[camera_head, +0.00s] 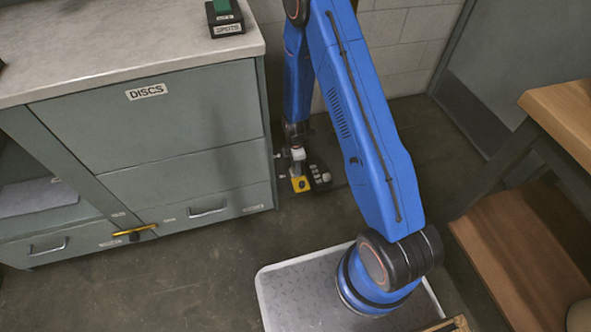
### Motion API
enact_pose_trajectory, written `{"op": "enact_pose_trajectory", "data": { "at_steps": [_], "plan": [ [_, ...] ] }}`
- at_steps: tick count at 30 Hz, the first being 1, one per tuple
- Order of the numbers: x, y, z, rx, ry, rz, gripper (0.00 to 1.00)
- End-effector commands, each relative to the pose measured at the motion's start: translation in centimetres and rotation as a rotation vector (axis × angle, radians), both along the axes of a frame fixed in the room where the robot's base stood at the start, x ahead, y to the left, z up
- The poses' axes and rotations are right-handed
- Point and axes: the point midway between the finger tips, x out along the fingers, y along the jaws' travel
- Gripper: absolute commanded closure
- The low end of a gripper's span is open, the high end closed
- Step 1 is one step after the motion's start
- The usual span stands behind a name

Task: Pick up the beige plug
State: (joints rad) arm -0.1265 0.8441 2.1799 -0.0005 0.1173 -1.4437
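No beige plug can be made out for certain in the head view. My blue arm reaches down beside the right side of the grey cabinet. My gripper (306,180) is low, near the floor at the cabinet's right front corner. A yellow block and a black part with pale spots show at the arm's end. They are too small to tell apart from the gripper's own parts. Whether the fingers are open, or hold anything, cannot be told.
The grey cabinet (190,115) labelled DISCS stands at left, with a green-topped black box (225,18) on its counter. A yellow-and-black item (134,232) is at its lower front. A wooden bench (520,235) stands at right.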

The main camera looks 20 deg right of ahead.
Motion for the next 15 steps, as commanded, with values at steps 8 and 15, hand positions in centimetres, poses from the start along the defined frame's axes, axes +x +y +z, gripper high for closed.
{"op": "enact_pose_trajectory", "data": {
  "at_steps": [8,15],
  "plan": [
    [0.00,0.01,-0.56,0.000,0.000,0.000,0.65],
    [-0.02,0.01,-0.55,0.000,0.000,0.000,1.00]
  ]
}}
